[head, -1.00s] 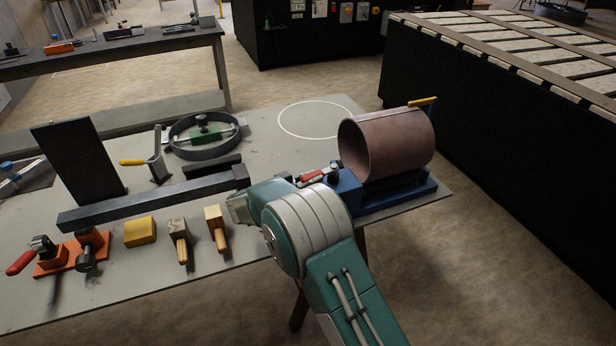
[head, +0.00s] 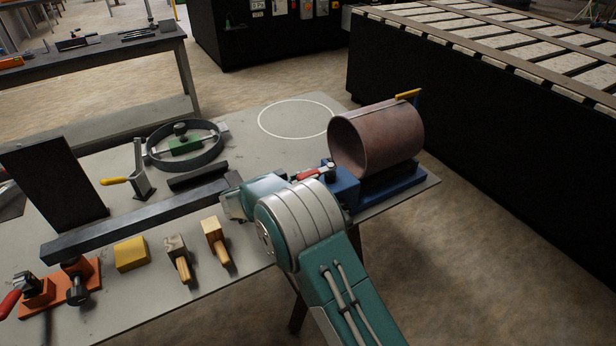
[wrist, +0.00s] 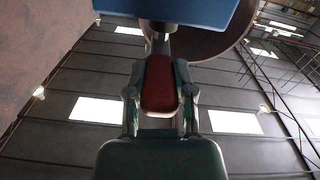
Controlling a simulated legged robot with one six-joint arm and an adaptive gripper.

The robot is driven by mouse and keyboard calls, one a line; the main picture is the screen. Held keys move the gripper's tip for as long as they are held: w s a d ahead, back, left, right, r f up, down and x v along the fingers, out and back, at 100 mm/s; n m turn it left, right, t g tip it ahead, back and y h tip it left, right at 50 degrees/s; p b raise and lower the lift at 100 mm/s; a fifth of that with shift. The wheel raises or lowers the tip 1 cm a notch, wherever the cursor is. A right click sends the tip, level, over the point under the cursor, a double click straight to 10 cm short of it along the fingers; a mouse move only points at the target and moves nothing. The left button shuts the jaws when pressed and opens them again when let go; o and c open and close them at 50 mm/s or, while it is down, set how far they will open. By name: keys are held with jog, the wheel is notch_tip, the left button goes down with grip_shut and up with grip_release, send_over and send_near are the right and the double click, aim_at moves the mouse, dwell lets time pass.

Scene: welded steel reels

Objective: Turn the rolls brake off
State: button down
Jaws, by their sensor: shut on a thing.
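A brown steel roll (head: 385,138) lies on its side on a blue stand (head: 400,185) at the right end of the table. A blue block (head: 343,184) stands at its near left end, with a red-handled lever (head: 307,174) beside it. In the wrist view my gripper (wrist: 160,88) has a finger on each side of the red handle (wrist: 160,80) and is shut on it. The blue block (wrist: 190,10) and the roll's rim (wrist: 215,42) are above the handle there. In the head view my arm hides my fingertips.
A dark steel bar (head: 135,218), a yellow block (head: 131,254) and two wooden-handled tools lie left of my arm. A round clamp ring (head: 185,160) stands farther back. The white circle (head: 296,119) on the table is empty. A long dark bench (head: 480,130) stands at the right.

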jog(key=shift+c, duration=2.3)
grip_release()
jog(key=shift+w+a, duration=0.1)
jog(key=shift+a, duration=0.25)
jog(key=v, duration=1.2)
jog(key=shift+f, duration=0.1)
